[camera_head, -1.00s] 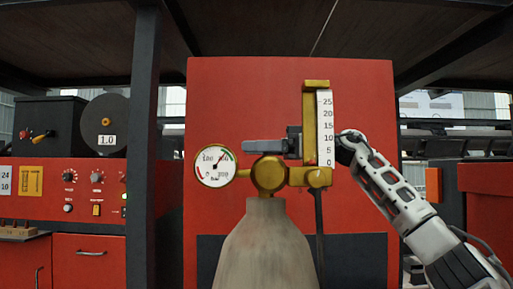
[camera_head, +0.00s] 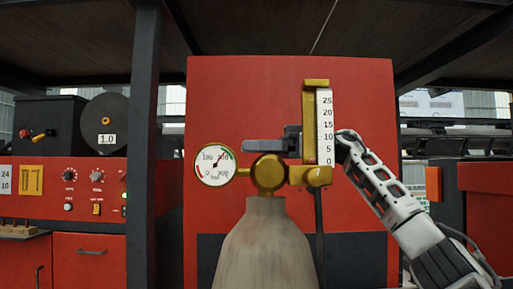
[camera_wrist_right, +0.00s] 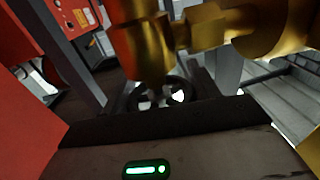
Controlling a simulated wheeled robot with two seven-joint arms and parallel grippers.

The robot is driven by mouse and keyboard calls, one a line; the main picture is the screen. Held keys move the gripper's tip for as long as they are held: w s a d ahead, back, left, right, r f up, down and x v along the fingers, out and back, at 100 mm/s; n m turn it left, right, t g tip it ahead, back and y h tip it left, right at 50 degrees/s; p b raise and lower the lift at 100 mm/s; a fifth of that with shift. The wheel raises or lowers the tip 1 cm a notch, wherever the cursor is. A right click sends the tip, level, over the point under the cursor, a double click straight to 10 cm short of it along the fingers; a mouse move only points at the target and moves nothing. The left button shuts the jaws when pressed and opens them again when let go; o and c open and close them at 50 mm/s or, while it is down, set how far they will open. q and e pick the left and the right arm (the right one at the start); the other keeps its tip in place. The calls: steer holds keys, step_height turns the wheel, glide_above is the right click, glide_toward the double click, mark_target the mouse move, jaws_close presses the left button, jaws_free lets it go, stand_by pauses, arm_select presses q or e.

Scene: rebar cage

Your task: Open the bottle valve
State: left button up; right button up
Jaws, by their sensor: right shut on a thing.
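A pale gas bottle (camera_head: 264,245) stands upright in the middle of the head view. Its brass valve body (camera_head: 269,174) carries a round pressure gauge (camera_head: 215,164) on the left and a flow meter with a white scale (camera_head: 325,125) on the right. My right gripper (camera_head: 264,146) reaches in from the right, behind the flow meter. Its grey jaws lie just above the valve body, shut on the valve handwheel, which they mostly hide. In the wrist view a dark round part with openings (camera_wrist_right: 160,96) shows beside blurred brass (camera_wrist_right: 150,50). My left gripper is out of view.
A red panel (camera_head: 225,90) stands behind the bottle. A dark post (camera_head: 142,120) rises to the left, beside a red control console (camera_head: 80,190). A dark hose (camera_head: 319,215) hangs below the flow meter, close to my right arm.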

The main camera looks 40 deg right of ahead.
steer(key=shift+s+a+r+n+g+y, duration=0.15)
steer(key=shift+n+g+y, duration=0.5)
steer(key=shift+n+g, duration=0.5)
steer(key=shift+s+d+r+n+g+y, duration=0.15)
steer(key=shift+n+g+y, duration=0.55)
steer(key=shift+g, duration=0.85)
steer(key=shift+a+n+g, duration=0.1)
steer(key=shift+n+g, duration=0.15)
steer(key=shift+g, duration=0.05)
steer(key=shift+s+f+n+g, duration=0.15)
steer(key=shift+n+g, duration=0.15)
steer(key=shift+g, duration=0.2)
steer(key=o, duration=1)
steer(key=shift+f, duration=0.1)
steer(key=shift+c, duration=0.2)
steer(key=shift+w+f+t, duration=0.1)
steer(key=shift+w+t, duration=0.15)
steer(key=shift+t, duration=0.05)
